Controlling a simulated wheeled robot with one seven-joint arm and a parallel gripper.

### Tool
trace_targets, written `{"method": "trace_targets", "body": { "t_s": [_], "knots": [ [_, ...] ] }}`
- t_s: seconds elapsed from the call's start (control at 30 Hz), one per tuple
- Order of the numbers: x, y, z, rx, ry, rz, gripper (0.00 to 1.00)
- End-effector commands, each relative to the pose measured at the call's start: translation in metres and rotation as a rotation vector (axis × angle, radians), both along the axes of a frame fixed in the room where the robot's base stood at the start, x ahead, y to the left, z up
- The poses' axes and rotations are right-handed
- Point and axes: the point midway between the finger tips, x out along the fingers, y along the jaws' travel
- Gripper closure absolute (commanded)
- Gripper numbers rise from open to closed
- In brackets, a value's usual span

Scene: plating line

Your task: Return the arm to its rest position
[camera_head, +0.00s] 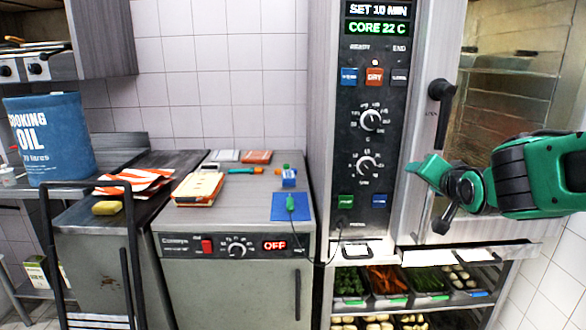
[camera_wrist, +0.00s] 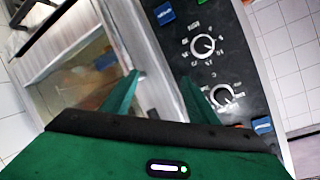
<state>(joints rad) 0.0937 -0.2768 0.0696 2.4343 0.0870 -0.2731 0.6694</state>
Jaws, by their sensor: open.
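My gripper (camera_head: 428,168) is at the right in the head view, on my green and black arm in front of the oven (camera_head: 359,50). It points left toward the oven's dark control panel, and a gap to the panel cannot be judged. In the wrist view its two green fingers (camera_wrist: 158,96) stand apart with nothing between them. The panel with its dials (camera_wrist: 203,46) and part of the oven door (camera_wrist: 62,80) lie beyond the fingers. The oven display reads SET 10 MIN and CORE 22 C.
The door handle (camera_head: 440,95) stands out close above my gripper. Trays of vegetables (camera_head: 386,283) sit below the oven. To the left are a counter unit (camera_head: 180,295) showing OFF, a blue mat (camera_head: 286,214) with a green probe, and a cooking oil container (camera_head: 50,140).

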Motion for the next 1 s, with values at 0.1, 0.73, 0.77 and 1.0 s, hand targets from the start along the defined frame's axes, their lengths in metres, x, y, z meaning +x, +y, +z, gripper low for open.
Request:
{"method": "trace_targets", "body": {
  "t_s": [0.1, 0.73, 0.77, 1.0],
  "knots": [
    [-0.041, -0.04, -0.042, -0.065, 0.212, -0.049, 0.46],
    [-0.332, -0.081, -0.168, 0.027, 1.192, 0.107, 0.46],
    [-0.339, -0.079, -0.169, 0.036, 1.208, 0.119, 0.46],
    [-0.356, -0.074, -0.169, 0.061, 1.255, 0.149, 0.46]
  ]
}}
